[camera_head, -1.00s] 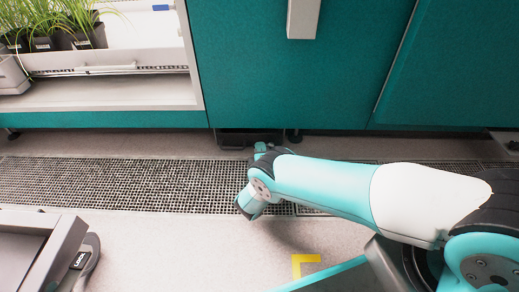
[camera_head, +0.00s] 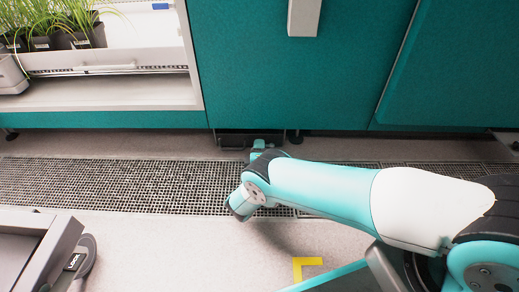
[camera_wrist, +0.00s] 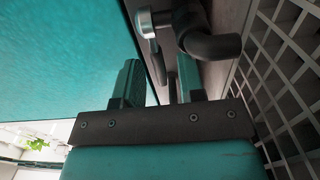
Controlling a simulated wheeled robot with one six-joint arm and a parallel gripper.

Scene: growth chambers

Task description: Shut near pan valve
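In the wrist view a valve with a silver body (camera_wrist: 143,21) sits ahead of my gripper, beside a dark elbow pipe (camera_wrist: 212,44). Its grey lever (camera_wrist: 156,62) hangs toward me, in the picture between my two fingers. My gripper (camera_wrist: 160,78) is open, with one teal finger on each side of the lever; I cannot tell whether either touches it. In the head view my gripper is low by the dark pan (camera_head: 235,139) under the teal chamber, mostly hidden by my wrist. The valve cannot be made out there.
The teal chamber front (camera_head: 290,85) stands close above my gripper. A floor grating (camera_head: 120,185) runs along its base. A grey cart (camera_head: 45,245) with a LOCK pedal is at lower left. Potted plants (camera_head: 50,35) stand in an open chamber at upper left.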

